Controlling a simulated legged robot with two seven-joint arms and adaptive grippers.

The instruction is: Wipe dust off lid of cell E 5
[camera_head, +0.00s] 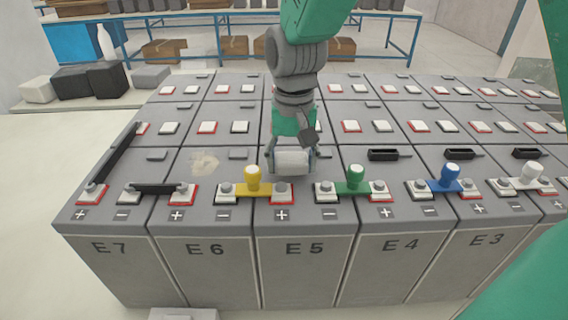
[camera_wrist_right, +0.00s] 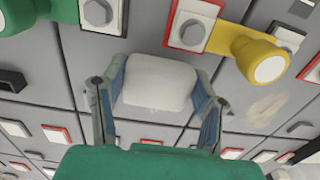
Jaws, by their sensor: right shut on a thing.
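Cell E 5 (camera_head: 305,250) stands in the front row, its label on the front face. My right gripper (camera_head: 292,161) is over the rear part of its lid, shut on a pale block-like pad (camera_head: 292,165). In the right wrist view the pad (camera_wrist_right: 158,82) sits between the two fingers. I cannot tell whether the pad touches the lid. The pad and gripper hide part of the lid, and I see no dust on its visible part. A pale dusty smear (camera_head: 205,163) lies on the lid of cell E 6 (camera_head: 205,250). My left gripper is out of view.
A yellow connector (camera_head: 253,183) and a green connector (camera_head: 355,183) with upright knobs stand at the lid's front. A blue connector (camera_head: 448,180) is farther right. A black bar (camera_head: 160,189) joins E 7 and E 6. Black handles (camera_head: 383,155) lie on the right.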

